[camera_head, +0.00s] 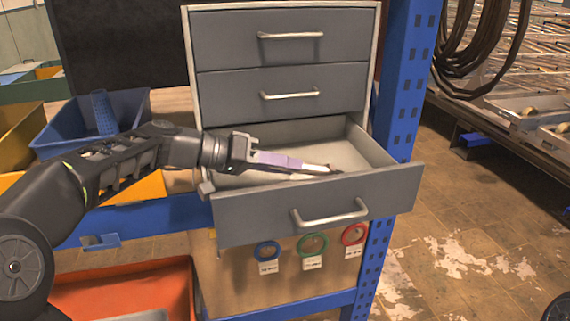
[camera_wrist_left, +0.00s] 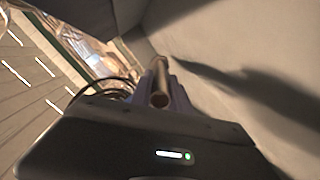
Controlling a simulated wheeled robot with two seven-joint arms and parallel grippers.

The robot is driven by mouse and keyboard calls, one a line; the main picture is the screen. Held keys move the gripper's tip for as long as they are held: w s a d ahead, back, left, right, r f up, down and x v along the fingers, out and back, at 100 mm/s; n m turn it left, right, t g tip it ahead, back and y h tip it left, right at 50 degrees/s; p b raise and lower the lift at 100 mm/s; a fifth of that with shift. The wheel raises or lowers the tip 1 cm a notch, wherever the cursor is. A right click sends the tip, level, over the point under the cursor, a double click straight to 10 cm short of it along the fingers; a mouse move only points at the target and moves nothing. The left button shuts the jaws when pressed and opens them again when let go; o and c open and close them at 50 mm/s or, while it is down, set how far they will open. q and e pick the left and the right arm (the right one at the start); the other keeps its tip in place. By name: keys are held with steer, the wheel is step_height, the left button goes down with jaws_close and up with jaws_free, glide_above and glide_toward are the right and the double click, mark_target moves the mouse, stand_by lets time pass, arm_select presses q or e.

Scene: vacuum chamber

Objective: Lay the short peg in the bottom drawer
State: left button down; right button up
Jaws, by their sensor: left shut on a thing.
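The bottom drawer (camera_head: 320,207) of the grey cabinet is pulled open, and its inside shows behind the front panel. My left gripper (camera_head: 318,167) reaches in from the left, with its pale purple fingers over the open drawer. It is shut on the short peg, a copper-brown rod that shows between the fingers in the left wrist view (camera_wrist_left: 160,85). I cannot tell whether the peg touches the drawer floor. My right gripper is not in view.
Two upper drawers (camera_head: 285,90) are shut. A blue bin (camera_head: 65,128) stands left of the cabinet, behind my left arm. A blue rack post (camera_head: 402,90) rises at the right of the cabinet. Coloured rings (camera_head: 313,244) hang below the open drawer.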

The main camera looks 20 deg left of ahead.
arm_select(q)
steer(key=c, duration=1.2)
jaws_free()
steer(key=shift+o, duration=0.2)
steer(key=shift+s+a+r, duration=0.15)
steer(key=shift+s+a, duration=0.15)
steer(key=shift+a, duration=0.3)
steer(key=b+v, duration=0.1)
steer(key=v, duration=0.5)
steer(key=shift+s+r+b, duration=0.15)
steer(key=shift+b, duration=0.2)
steer(key=shift+a, duration=0.1)
